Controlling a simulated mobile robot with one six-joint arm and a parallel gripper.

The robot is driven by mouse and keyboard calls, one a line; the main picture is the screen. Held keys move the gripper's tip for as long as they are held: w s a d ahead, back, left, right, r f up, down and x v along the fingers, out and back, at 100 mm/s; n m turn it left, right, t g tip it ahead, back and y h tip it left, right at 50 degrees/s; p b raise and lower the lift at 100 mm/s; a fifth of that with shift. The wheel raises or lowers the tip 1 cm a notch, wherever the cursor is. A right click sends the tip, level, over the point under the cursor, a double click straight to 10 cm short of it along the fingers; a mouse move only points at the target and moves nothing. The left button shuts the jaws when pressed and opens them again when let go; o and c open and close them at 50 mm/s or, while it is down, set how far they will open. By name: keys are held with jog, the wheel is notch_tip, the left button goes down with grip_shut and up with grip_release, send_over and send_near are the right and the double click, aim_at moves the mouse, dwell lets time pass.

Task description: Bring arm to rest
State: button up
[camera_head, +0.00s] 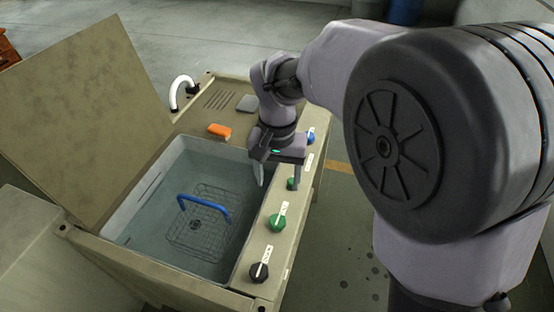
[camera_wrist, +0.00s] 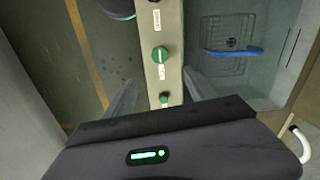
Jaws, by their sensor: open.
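My gripper (camera_head: 277,178) hangs pointing down over the front rail of the machine's tank (camera_head: 172,150), near a small green knob (camera_head: 292,184). The jaws are open and empty. In the wrist view the two fingers (camera_wrist: 158,92) stand apart on either side of the rail, with the small green knob (camera_wrist: 164,99) between them in the picture. I cannot tell whether the fingers touch anything. My arm reaches in from the right in the head view, bent at the elbow.
The tank's lid (camera_head: 85,110) stands open at the left. A wire basket with a blue handle (camera_head: 205,207) lies in the tank. The rail carries a larger green knob (camera_head: 277,222), a black knob (camera_head: 259,272) and a blue knob (camera_head: 310,137). An orange block (camera_head: 219,130) and white curved pipe (camera_head: 180,91) are behind.

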jog(key=s+d+r+m+t+y+b, duration=0.1)
jog(key=s+d+r+t+b, duration=0.1)
jog(key=s, duration=0.6)
jog(key=s+d+r+m+t+y+b, duration=0.1)
jog(key=s+d+r+t+b, duration=0.1)
jog(key=s+d, duration=0.4)
jog(key=s+t, duration=0.1)
jog(key=s, duration=0.2)
jog(key=shift+s+d+r+t, duration=0.2)
jog(key=shift+s+r+t, duration=0.05)
jog(key=shift+r+t, duration=0.15)
